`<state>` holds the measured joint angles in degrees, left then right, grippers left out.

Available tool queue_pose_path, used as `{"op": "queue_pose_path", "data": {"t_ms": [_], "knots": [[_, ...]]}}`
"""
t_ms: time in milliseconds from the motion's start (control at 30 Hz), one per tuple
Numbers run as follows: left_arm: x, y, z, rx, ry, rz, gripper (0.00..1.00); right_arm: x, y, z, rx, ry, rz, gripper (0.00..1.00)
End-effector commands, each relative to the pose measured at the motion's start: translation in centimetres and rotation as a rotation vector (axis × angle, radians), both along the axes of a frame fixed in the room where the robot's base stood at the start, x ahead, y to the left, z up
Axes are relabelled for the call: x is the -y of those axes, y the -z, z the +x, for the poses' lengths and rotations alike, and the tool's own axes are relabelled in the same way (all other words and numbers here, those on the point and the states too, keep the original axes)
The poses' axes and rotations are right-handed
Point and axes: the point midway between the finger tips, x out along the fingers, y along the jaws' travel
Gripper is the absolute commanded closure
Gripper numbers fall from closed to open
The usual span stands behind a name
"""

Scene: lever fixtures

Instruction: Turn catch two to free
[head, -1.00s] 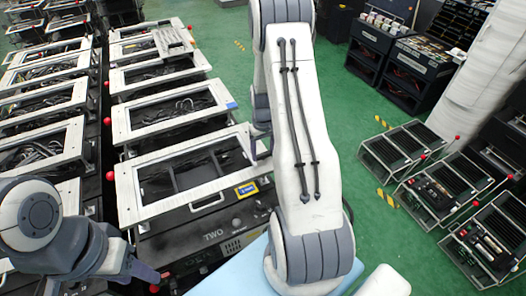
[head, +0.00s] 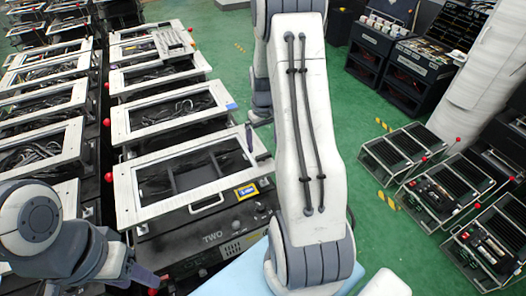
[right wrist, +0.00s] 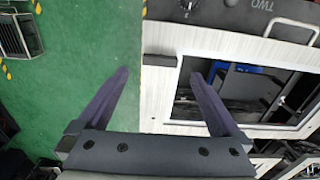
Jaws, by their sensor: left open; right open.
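The black unit labelled TWO (head: 213,238) stands in front of me, with a white-framed open top (head: 125,190). My left gripper (head: 140,274) is open, low at the left near the unit's front.
Red balls (head: 109,178) stick out at the left side of the units; another (head: 152,291) is close to my left gripper. A silver handle (head: 206,203) is on the unit's front. More framed units stand behind and left.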

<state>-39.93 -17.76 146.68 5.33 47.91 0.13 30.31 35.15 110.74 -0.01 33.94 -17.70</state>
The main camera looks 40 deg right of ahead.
Motion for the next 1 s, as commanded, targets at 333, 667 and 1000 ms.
{"op": "queue_pose_path", "data": {"t_ms": [333, 667, 1000], "knots": [[0.0, 1.1, 0.0, 0.0, 0.001, 0.0, 0.5, 0.0, -5.0, 0.1, 0.004, -0.002, -0.002, 0.0], [0.0, 1.1, 0.0, 0.0, 0.001, 0.0, 0.5, 0.0, -5.4, 0.1, 0.001, -0.002, 0.0, 0.0], [0.0, 1.1, 0.0, 0.0, 0.001, 0.0, 0.5, -0.5, -5.5, 0.2, 0.002, -0.01, 0.0, 0.0]]}}
